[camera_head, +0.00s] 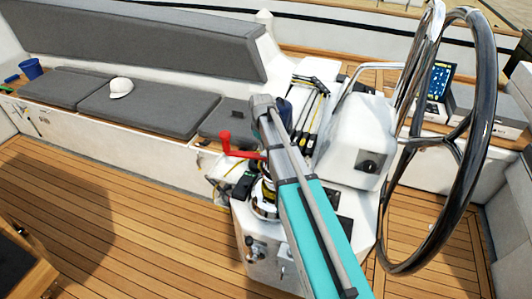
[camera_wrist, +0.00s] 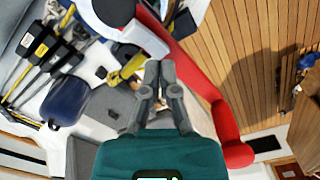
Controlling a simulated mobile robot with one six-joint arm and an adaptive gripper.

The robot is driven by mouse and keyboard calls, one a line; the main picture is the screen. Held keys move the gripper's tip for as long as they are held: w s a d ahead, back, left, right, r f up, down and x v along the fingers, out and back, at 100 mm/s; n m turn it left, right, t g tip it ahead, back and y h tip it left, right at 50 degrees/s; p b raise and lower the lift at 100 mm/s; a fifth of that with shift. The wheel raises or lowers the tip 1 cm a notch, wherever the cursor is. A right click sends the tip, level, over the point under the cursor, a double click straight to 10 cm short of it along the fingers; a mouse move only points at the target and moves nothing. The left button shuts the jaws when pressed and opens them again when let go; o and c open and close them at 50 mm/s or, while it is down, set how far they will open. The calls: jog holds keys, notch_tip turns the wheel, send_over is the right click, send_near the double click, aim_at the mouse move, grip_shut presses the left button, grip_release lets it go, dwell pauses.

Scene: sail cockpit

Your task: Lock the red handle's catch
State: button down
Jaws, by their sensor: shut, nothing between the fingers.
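The red handle (camera_head: 243,152) is a crank by the winch (camera_head: 264,195), its knob standing up at the left end. Its right end is hidden behind my arm in the head view. In the wrist view the red handle (camera_wrist: 192,75) runs from the top middle down to its thick knob at the lower right. My gripper (camera_wrist: 160,66) is shut and empty, its fingertips right beside the handle's arm in the picture. I cannot tell if they touch it. I cannot make out the catch clearly. My gripper cannot be made out in the head view.
The steering wheel (camera_head: 484,110) and white pedestal (camera_head: 357,138) stand to the right. Rope clutches (camera_wrist: 35,52) and a dark blue rounded object (camera_wrist: 66,101) lie left in the wrist view. Grey cushions (camera_head: 150,105) line the bench. The wooden floor (camera_head: 100,215) is mostly clear.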

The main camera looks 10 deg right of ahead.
aim_at(262, 154)
jog(key=shift+r+p, duration=2.45)
jog(key=shift+r, duration=0.2)
jog(key=s+f+m+b, duration=0.2)
jog(key=s+f+b, duration=0.2)
jog(key=s, duration=0.6)
jog(key=s+f+m+b, duration=0.3)
jog(key=s, duration=0.8)
jog(key=shift+s+d+f+m+b, duration=0.25)
jog(key=shift+d+f+m+b, duration=0.05)
jog(key=shift+d+f+b, duration=0.15)
